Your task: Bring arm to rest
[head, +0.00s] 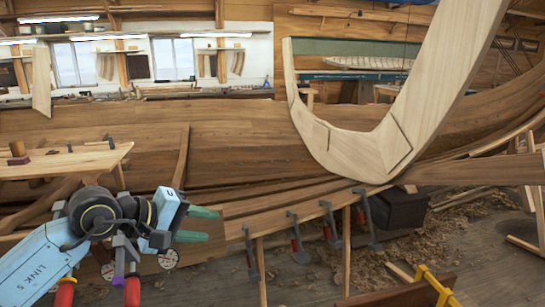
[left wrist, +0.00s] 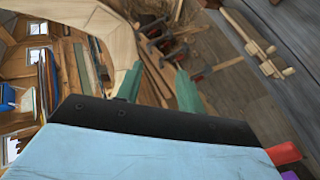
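My left arm comes in from the lower left in the head view. Its left gripper (head: 211,225) points right, with two green fingers spread apart and nothing seen between them. The left wrist view also shows the left gripper (left wrist: 158,90) with its green fingertips apart and empty. The fingers are near the left end of the clamped planks (head: 300,212) of the hull; I cannot tell whether they are clear of them in depth. My right gripper is in neither view.
A large pale curved timber (head: 365,150) rises before the wooden hull (head: 230,130). Several clamps (head: 297,238) hang along the plank edge. A workbench (head: 70,160) stands at left. A dark box (head: 400,209) and wood shavings lie on the floor. A yellow clamp (head: 436,286) is at lower right.

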